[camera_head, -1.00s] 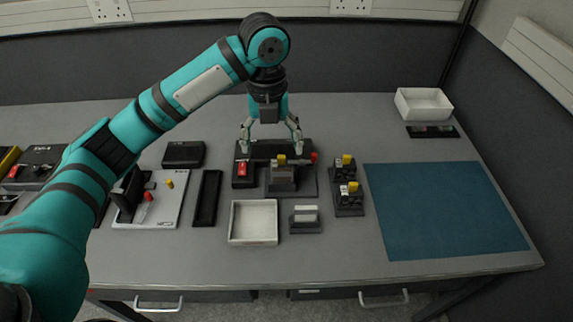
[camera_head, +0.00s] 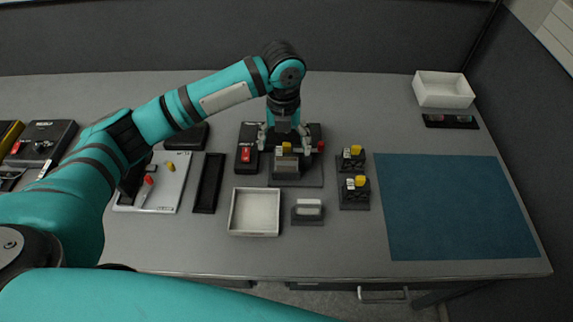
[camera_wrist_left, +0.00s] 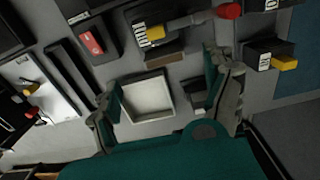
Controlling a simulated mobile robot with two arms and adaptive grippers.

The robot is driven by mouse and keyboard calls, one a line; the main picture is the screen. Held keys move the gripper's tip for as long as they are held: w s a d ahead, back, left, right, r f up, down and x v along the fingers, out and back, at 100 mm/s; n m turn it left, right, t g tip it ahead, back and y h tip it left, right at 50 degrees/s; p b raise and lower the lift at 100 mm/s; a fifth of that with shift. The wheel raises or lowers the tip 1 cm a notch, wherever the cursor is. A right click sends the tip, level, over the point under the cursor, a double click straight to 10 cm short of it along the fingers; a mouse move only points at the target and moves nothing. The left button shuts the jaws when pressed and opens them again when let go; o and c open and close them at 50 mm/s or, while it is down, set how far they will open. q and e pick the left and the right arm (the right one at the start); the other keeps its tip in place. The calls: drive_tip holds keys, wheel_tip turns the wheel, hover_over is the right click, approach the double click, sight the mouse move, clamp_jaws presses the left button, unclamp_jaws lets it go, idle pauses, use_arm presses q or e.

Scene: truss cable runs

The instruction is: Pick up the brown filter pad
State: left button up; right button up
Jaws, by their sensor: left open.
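A brownish block, which looks like the brown filter pad (camera_wrist_left: 165,60), shows in the left wrist view at the near side of a dark unit (camera_wrist_left: 165,28) with a yellow part. In the head view this unit (camera_head: 287,167) stands on a dark base plate; the pad's colour is hard to tell there. My left gripper (camera_head: 284,146) is open, with its fingers spread to either side of the unit's upper part. In the left wrist view its fingers (camera_wrist_left: 168,95) are wide apart with nothing between them. My right gripper is out of view.
A white tray (camera_head: 234,225) and a small holder with a white block (camera_head: 308,208) stand in front of the unit. Two dark blocks with yellow knobs (camera_head: 354,190) stand to the right. A blue mat (camera_head: 455,210) is clear. A white bin (camera_head: 443,77) stands at the back right.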

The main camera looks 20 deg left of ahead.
sight(286, 159)
use_arm(q)
drive_tip(key=shift+f, duration=0.5)
drive_tip(key=f, duration=0.1)
drive_tip(key=f+p, duration=0.1)
drive_tip(key=f, duration=0.2)
drive_tip(key=shift+d+f, duration=0.2)
drive_tip(key=shift+d, duration=0.1)
drive_tip(key=shift+f, duration=0.15)
drive_tip(key=c, duration=1.2)
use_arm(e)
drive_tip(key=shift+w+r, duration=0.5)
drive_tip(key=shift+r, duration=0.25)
